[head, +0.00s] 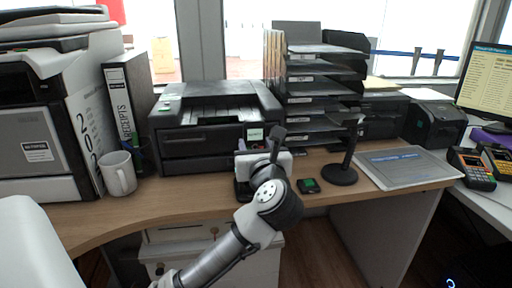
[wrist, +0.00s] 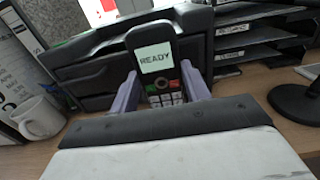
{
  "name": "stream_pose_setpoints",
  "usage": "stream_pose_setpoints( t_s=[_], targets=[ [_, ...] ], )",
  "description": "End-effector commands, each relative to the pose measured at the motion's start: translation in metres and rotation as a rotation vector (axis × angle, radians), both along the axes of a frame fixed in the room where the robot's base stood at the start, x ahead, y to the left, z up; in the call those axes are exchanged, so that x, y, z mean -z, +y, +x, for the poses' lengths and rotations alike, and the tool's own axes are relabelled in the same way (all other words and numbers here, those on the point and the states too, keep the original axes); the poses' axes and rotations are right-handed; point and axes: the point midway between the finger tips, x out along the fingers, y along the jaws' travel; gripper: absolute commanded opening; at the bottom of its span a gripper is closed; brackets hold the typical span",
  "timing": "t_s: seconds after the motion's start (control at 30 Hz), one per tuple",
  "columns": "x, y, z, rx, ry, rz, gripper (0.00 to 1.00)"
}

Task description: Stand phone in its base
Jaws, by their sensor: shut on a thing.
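A dark cordless phone (wrist: 155,62) with a lit READY screen and a keypad stands nearly upright between the two fingers of my gripper (wrist: 160,74) in the wrist view. My gripper is shut on it. In the head view my gripper (head: 264,161) is over the counter in front of the black printer, and the phone's dark top (head: 278,134) shows above it. A dark block (head: 242,189) is partly hidden behind my gripper; I cannot tell whether it is the phone's base or whether the phone touches it.
A small black box with a green display (head: 308,186) lies on the counter (head: 205,203) at right. Beyond it are a black round-footed stand (head: 340,176) and a flat tablet-like panel (head: 408,167). A black printer (head: 214,125) stands behind, and a white mug (head: 119,173) at left.

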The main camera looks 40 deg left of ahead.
Motion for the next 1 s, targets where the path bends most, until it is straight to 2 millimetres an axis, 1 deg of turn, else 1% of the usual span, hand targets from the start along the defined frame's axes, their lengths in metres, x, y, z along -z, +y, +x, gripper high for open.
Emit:
stream_pose_setpoints(
  t_s=[0.37,0.8,1.0],
  targets=[
    [0.000,0.000,0.000,0.000,-0.001,0.001,0.19],
    [0.012,0.000,0.000,0.000,-0.001,0.001,0.19],
    [0.012,0.000,0.000,0.000,-0.001,0.001,0.19]
  ],
)
